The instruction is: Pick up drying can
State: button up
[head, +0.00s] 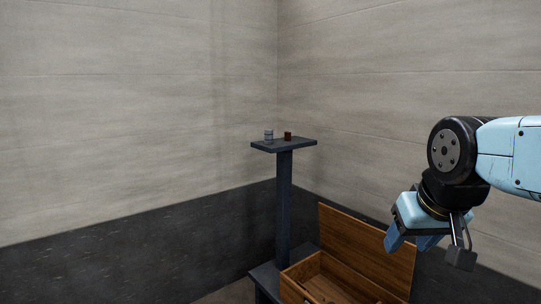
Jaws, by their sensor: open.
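Two small can-like objects stand upright on the small dark top plate of a stand. The left one is a grey can (268,135). The right one is a reddish-brown can (288,136). They are too small to read any label, so I cannot tell which is the drying can. My gripper (408,243) is at the right, pointing down, well apart from both cans and nearer to me.
The dark stand (284,200) has a narrow post and a wider base plate. An open wooden box (365,248) with its lid raised sits at the lower middle, in front of the base. Grey walls meet in a corner behind. The air between gripper and stand looks clear.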

aim_at(268, 140)
jog(key=z, duration=0.95)
jog(key=i, duration=0.15)
jog(key=u, duration=3.2)
jog(key=i, duration=3.55)
jog(key=z, duration=0.2)
